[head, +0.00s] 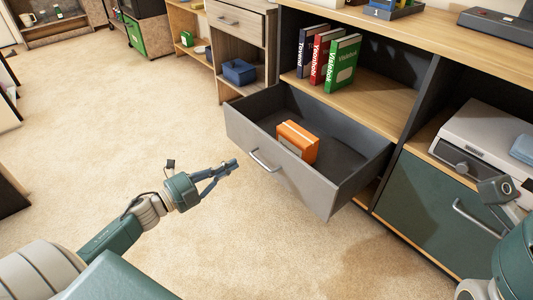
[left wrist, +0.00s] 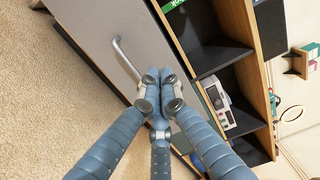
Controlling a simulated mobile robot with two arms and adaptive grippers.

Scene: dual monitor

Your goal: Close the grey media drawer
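The grey media drawer (head: 292,164) stands pulled out from the wooden cabinet in the head view. Its silver handle (head: 264,160) is on the front panel, and an orange box (head: 298,141) lies inside. My left gripper (head: 231,167) is in front of the drawer, just left of the handle, with its fingers together and nothing seen between them. In the left wrist view the closed fingertips (left wrist: 159,75) show beside the handle (left wrist: 126,58) and in front of the grey front panel (left wrist: 92,28); contact cannot be told. My right arm shows at the lower right edge; its fingertips are not clear.
Books (head: 328,58) stand on the shelf above the drawer. A green door (head: 439,205) with a bar handle is to the right, below a grey device (head: 484,139). A blue box (head: 239,72) sits on a shelf behind. The carpet (head: 110,120) at left is clear.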

